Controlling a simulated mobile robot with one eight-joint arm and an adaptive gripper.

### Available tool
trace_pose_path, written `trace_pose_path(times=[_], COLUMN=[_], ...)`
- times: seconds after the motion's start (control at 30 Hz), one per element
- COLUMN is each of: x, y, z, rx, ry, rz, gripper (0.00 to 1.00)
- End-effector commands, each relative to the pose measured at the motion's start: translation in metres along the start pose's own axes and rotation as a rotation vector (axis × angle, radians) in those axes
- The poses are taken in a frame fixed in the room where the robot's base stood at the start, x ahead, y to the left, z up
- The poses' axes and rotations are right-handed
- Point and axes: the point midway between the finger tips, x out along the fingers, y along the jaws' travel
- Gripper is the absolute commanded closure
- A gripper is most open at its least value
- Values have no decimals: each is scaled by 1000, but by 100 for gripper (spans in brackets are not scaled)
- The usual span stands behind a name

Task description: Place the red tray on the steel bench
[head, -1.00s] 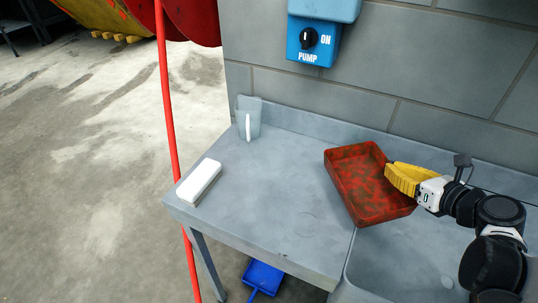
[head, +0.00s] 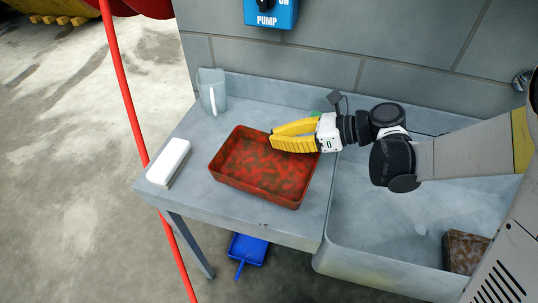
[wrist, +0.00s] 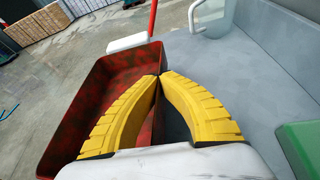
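The red tray (head: 228,184), open-topped with dark stains, is over the flat part of the steel bench (head: 190,210), left of the sink. It looks roughly level and low; I cannot tell whether its base fully touches the bench. My gripper (head: 272,139) has yellow ribbed fingers closed at the tray's back-right wall. In the wrist view the fingertips of my gripper (wrist: 159,75) meet on the rim of the red tray (wrist: 100,72), pinching it. The tray's underside is hidden.
A white block (head: 169,161) lies at the bench's left edge. A clear jug (head: 212,92) stands at the back left. The sink (head: 400,225) at right holds a brown stained block (head: 463,250). A green object (wrist: 300,145) shows at the wrist view's right. A wall stands behind.

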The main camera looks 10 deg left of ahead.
Motion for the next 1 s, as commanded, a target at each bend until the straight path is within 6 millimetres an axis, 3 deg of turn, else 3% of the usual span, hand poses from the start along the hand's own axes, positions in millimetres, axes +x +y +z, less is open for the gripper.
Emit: trace_pose_path(times=[0.1,0.23,0.47,0.67,0.77,1.0], x=[15,20,32,32,32,32], y=[2,1,-2,-2,-2,-2], z=[-3,-8,-40,-39,-39,-39], rx=[1,2,2,1,1,1], ry=[0,0,0,0,0,0], rz=[1,-1,-2,-1,-2,-2], gripper=[100,100,100,100,73,73])
